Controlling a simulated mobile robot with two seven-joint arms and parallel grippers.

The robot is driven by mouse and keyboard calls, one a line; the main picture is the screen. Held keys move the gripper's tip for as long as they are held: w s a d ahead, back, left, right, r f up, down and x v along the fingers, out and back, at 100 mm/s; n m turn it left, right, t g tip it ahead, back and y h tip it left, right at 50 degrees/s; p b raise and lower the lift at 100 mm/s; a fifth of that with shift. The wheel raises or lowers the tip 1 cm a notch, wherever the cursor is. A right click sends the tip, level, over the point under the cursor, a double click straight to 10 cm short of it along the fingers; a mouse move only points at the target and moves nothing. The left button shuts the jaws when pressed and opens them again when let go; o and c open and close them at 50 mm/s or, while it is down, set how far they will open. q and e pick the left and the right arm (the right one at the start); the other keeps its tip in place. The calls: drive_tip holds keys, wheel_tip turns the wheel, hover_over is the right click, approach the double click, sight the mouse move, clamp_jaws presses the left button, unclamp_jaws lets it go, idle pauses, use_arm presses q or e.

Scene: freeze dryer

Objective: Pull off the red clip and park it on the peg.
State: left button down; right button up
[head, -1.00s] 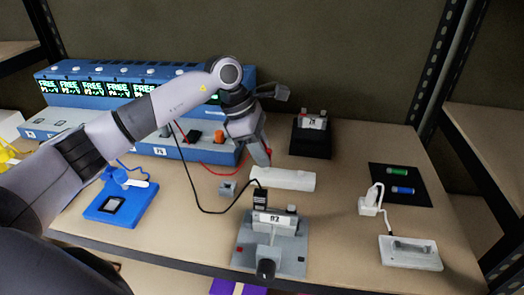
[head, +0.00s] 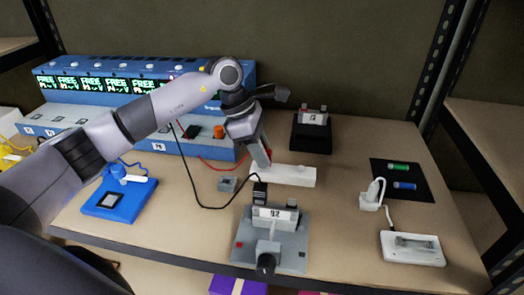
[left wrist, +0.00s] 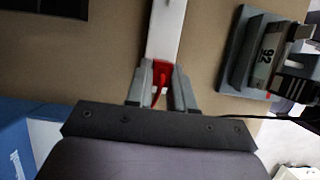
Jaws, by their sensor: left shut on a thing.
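My left gripper (head: 263,160) reaches in over the bench to the left end of a long white bar (head: 292,176). In the left wrist view its fingers (left wrist: 164,88) are shut on the red clip (left wrist: 161,69), which has a red lead. The clip lies at the near end of the white bar (left wrist: 166,28); I cannot tell whether it still grips the bar. In the head view the clip is mostly hidden by the fingers. An orange knob-like post (head: 219,132) stands on the blue machine; I cannot tell whether it is the peg. My right gripper is not in view.
The blue machine (head: 120,125) fills the back left, with a black clip (head: 191,131) on its ledge. A grey device marked 92 (head: 290,240) stands in front of the bar, with a black cable beside it. A small grey block (head: 227,184) sits left of the bar.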

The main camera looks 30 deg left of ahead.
use_arm(q)
drive_tip(key=shift+f, duration=0.45)
drive_tip(key=c, duration=0.9)
unclamp_jaws()
